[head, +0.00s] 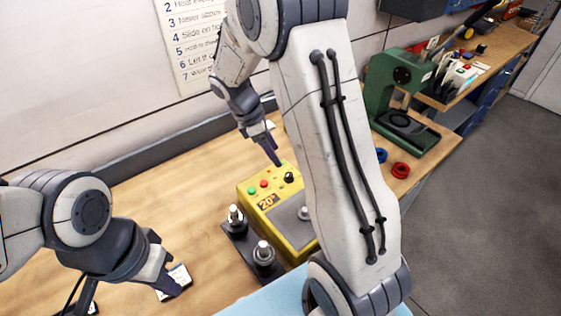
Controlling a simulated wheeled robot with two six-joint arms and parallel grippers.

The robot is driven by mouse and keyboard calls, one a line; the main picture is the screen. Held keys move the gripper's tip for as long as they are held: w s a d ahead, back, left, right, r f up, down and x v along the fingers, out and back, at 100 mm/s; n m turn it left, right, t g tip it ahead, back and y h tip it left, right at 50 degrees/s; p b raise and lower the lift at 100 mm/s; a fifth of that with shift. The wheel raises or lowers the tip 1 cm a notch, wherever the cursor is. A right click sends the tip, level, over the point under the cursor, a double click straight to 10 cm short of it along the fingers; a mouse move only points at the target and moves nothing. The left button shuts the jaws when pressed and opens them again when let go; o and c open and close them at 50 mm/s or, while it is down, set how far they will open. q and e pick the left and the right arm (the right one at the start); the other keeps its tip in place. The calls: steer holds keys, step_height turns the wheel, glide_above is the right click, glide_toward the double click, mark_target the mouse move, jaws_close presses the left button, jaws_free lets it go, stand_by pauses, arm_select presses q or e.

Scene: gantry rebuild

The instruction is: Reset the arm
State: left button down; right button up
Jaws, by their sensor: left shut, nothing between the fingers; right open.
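My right arm rises from the bottom right, bends at the top and reaches down. Its gripper (274,153) is open and empty, with dark fingertips just above the back of a yellow control box (265,218). I cannot tell whether a fingertip touches the box. The box has a green button (252,191), a red button (264,184), a black knob (289,177) and a "20°" label. My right arm hides its right part. My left gripper (176,284) comes in from the left, pointing down, shut and empty, near a white card (179,276) on the bench.
A dark block (239,245) with metal posts stands left of the yellow box. A green press (395,95) and red ring (400,170) are at right. A light blue surface (275,297) lies in front. The wooden bench (150,215) is clear at centre left.

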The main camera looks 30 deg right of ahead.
steer(key=shift+a+r, duration=0.15)
steer(key=shift+r, duration=0.25)
steer(key=s+a+r+m+t+y+b, duration=0.15)
steer(key=s+a, duration=0.35)
steer(key=a, duration=0.5)
steer(key=s+a+m+y, duration=0.2)
steer(key=s+a, duration=0.3)
steer(key=s, duration=0.4)
steer(key=s+a+r+m+y+b, duration=0.1)
steer(key=s+a+m, duration=0.2)
steer(key=s+a, duration=0.3)
steer(key=s, duration=0.3)
steer(key=shift+s+a+y+b, duration=0.2)
steer(key=shift+s+y+b, duration=0.1)
steer(key=shift+s+y, duration=0.05)
